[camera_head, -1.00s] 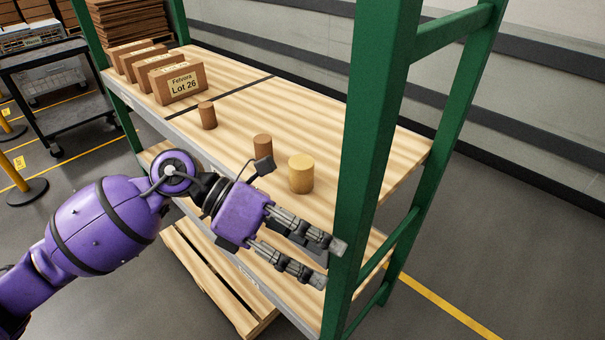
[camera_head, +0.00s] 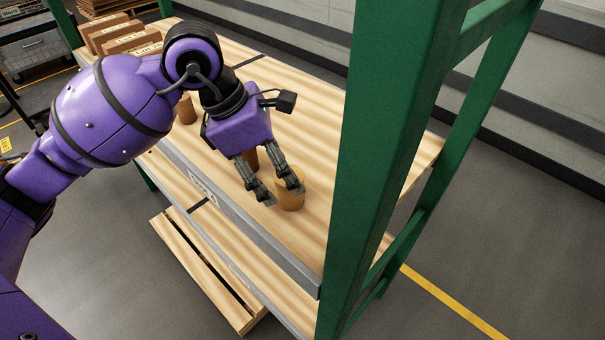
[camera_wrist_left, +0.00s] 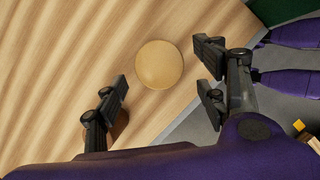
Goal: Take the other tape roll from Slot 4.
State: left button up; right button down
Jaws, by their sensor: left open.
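A tan-yellow cylinder, seemingly the tape roll (camera_head: 291,202), stands upright on the wooden shelf near the green post. My left gripper (camera_head: 280,191) is open above the shelf, with its fingertips at the tan roll and partly covering it. In the left wrist view the roll's round top (camera_wrist_left: 160,64) shows between the spread fingers, with visible gaps on both sides. A brown cylinder (camera_head: 251,159) stands just behind the fingers and is partly hidden. Another brown cylinder (camera_head: 185,109) stands farther left, partly behind my arm. My right gripper is out of view.
The green post (camera_head: 375,150) rises close to the right of the roll. The shelf's grey front edge (camera_head: 240,225) bears a label (camera_head: 203,188), hard to read. Several cardboard boxes (camera_head: 130,38) stand at the shelf's far left. The wood behind the roll is clear.

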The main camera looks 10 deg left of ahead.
aim_at(287, 201)
pick_arm(q)
jog(key=x, duration=0.4)
jog(key=shift+w+d+f, duration=0.1)
jog(key=shift+d+f, duration=0.1)
jog(key=shift+d, duration=0.05)
jog(key=shift+c, duration=0.2)
jog(key=c, duration=1.1)
jog(key=shift+c, duration=0.9)
jog(key=shift+r, duration=0.15)
